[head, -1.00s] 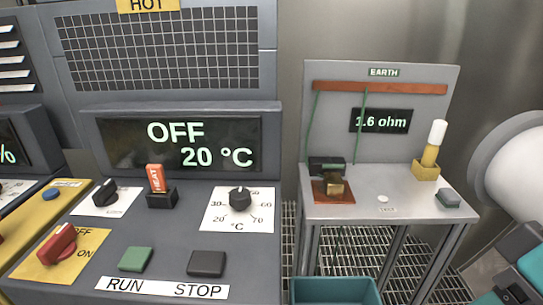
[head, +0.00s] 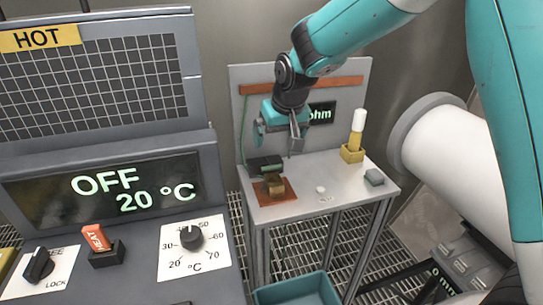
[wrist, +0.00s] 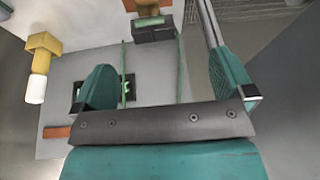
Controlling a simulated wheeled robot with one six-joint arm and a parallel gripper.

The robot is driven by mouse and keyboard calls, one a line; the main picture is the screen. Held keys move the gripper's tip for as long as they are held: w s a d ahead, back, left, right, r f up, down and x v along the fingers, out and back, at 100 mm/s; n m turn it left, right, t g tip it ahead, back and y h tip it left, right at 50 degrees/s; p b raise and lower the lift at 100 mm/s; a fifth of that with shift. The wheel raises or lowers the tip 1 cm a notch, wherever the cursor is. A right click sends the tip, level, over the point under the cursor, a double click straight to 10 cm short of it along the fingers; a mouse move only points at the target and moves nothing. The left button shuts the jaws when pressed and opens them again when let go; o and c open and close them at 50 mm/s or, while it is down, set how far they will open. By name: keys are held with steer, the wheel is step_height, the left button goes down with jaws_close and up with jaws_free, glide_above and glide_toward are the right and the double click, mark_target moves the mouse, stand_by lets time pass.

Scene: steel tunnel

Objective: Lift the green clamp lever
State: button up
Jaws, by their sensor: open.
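The clamp is a dark block (head: 264,164) at the back left of the small grey bench. A brass block (head: 275,187) on a copper-coloured plate (head: 284,195) stands just in front of it. A thin green strip, seemingly the green clamp lever (wrist: 149,21), shows by the brass part near the top of the wrist view, beside the dark clamp (wrist: 153,34). My gripper (head: 279,138) hangs above the clamp, apart from it. In the wrist view my gripper (wrist: 168,82) has its teal fingers spread, with nothing between them.
Green wires (wrist: 124,75) run from an orange bar (head: 340,84) on the back panel. A teal bin (head: 297,290) is below; a control console (head: 120,240) is at left.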

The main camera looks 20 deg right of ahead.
glide_toward(272, 167)
steer(key=shift+m+t+h, duration=0.3)
steer(key=shift+m+h, duration=0.1)
steer(key=p+x, duration=0.1)
steer(key=x, duration=0.2)
steer(key=p+x, duration=0.2)
steer(key=x, duration=0.1)
steer(key=p+x, duration=0.2)
steer(key=x, duration=0.2)
steer(key=shift+s+a, duration=0.2)
steer(key=shift+a, duration=0.15)
steer(key=c, duration=1.1)
